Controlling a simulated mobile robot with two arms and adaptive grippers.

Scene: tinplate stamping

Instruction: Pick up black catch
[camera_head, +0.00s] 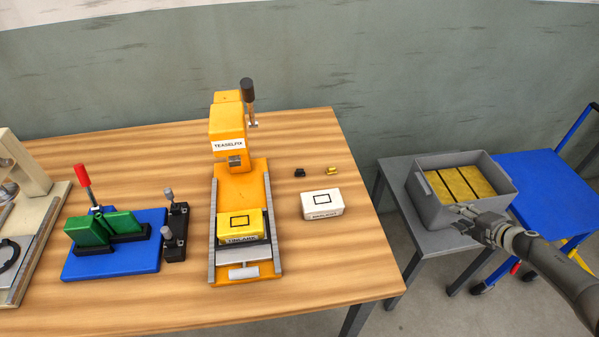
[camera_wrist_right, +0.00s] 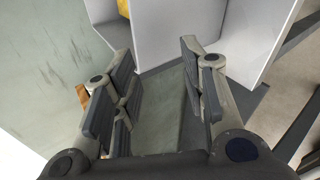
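A small black piece (camera_head: 299,173), which looks like the black catch, lies on the wooden table beside a small brass-coloured piece (camera_head: 333,170). My right gripper (camera_head: 462,210) is at the near side of the grey bin, well to the right of the black piece. In the right wrist view, its fingers (camera_wrist_right: 157,58) are spread with nothing between them. The grey bin wall (camera_wrist_right: 172,28) is just beyond the fingertips; whether they touch it I cannot tell. My left gripper is not in view.
A white labelled block (camera_head: 322,205) lies near the small pieces. The orange press (camera_head: 228,125) and a blue fixture (camera_head: 110,262) stand to the left. The grey bin (camera_head: 432,210) with yellow blocks (camera_head: 460,184) stands on a grey side table (camera_head: 400,185). A blue cart (camera_head: 545,175) is at right.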

